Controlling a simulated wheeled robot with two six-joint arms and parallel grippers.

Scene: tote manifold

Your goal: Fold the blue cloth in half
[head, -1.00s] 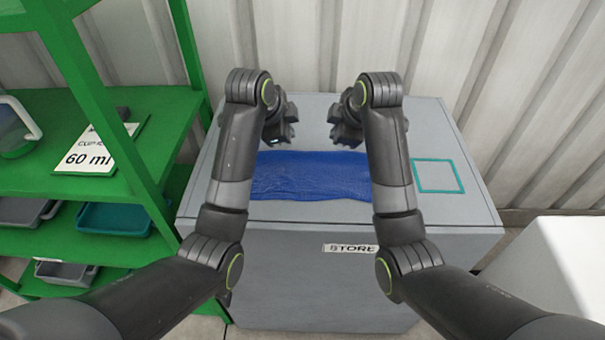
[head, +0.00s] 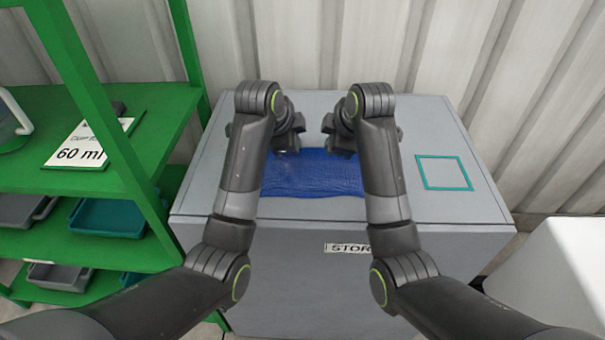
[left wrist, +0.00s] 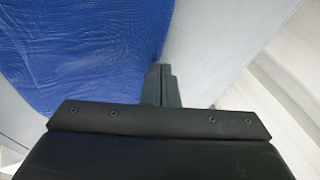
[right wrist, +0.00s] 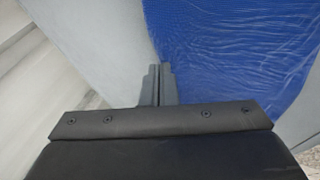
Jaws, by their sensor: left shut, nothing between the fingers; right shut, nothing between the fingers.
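The blue cloth (head: 315,176) lies as a wide strip on the grey top of the store cabinet. Parts of it are hidden behind my arms in the head view. My left gripper (head: 294,146) and my right gripper (head: 331,146) are close together at the cloth's far edge, both shut and empty. In the left wrist view the cloth (left wrist: 75,50) fills the left side, and the shut fingertips (left wrist: 160,70) are at its edge. In the right wrist view the cloth (right wrist: 235,50) fills the right side, and the shut fingertips (right wrist: 160,70) are at its edge.
The grey cabinet (head: 430,225) has a bare top to the right of the cloth, with a teal square outline (head: 444,173). A green shelf (head: 130,180) with trays and a "60 ml" card (head: 85,150) stands at left. A ribbed wall closes the back.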

